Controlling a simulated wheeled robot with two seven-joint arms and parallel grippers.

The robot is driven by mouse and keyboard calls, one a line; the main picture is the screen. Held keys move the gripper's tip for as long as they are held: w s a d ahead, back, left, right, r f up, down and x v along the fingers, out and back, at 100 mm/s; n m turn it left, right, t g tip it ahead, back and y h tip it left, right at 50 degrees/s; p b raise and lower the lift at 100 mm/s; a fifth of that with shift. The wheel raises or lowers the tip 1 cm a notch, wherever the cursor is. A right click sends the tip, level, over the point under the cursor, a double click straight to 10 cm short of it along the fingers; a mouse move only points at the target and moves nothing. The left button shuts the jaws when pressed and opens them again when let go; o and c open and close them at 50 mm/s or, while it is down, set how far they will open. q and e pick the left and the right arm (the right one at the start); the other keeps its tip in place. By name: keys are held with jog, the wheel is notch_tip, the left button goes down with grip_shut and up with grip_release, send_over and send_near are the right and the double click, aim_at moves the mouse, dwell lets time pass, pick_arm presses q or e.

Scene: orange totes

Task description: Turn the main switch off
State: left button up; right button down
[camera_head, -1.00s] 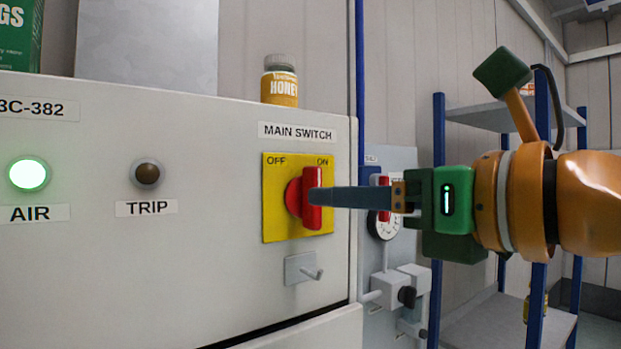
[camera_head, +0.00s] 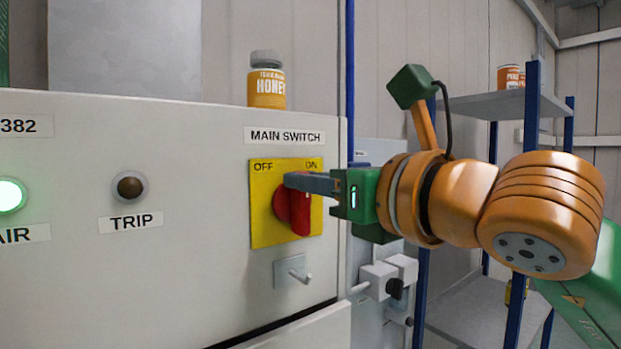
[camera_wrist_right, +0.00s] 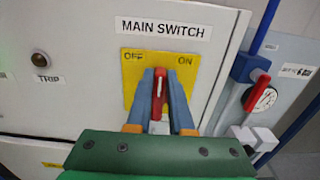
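The main switch is a red rotary knob (camera_head: 298,217) on a yellow plate (camera_head: 262,230) marked OFF at left and ON at right. The fingers hide part of the knob. My left gripper is in neither view.
The pale cabinet (camera_head: 180,270) carries a lit green AIR lamp (camera_head: 10,196) and a dark TRIP lamp (camera_head: 130,187). A small hasp (camera_head: 290,272) juts out below the switch. A honey jar (camera_head: 267,82) stands on top. Blue-posted shelving (camera_head: 425,300) is behind my right arm.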

dwell(0.4)
jog(key=n, duration=0.3)
jog(key=a+n+b, duration=0.1)
jog(key=n, duration=0.2)
jog(key=s+f+n+b, duration=0.1)
jog(key=n, duration=0.1)
jog(key=shift+s+a+n, duration=0.1)
jog(key=shift+a+n, duration=0.25)
jog(key=shift+n, duration=0.05)
jog(key=n, duration=0.1)
jog(key=n+b, duration=0.1)
jog(key=n, duration=0.2)
jog(key=shift+s+a+f, duration=0.2)
jog(key=shift+a+f, duration=0.05)
jog(key=shift+f, duration=0.15)
jog(key=shift+a+f+n+b, duration=0.1)
jog(key=shift+f+n+b, duration=0.15)
jog(key=shift+n, duration=1.05)
jog(key=shift+f+n+b, duration=0.15)
jog(key=shift+f+n, duration=0.15)
jog(key=shift+n, duration=1)
jog(key=c, duration=0.8)
grip_release()
jog(key=shift+f, duration=0.1)
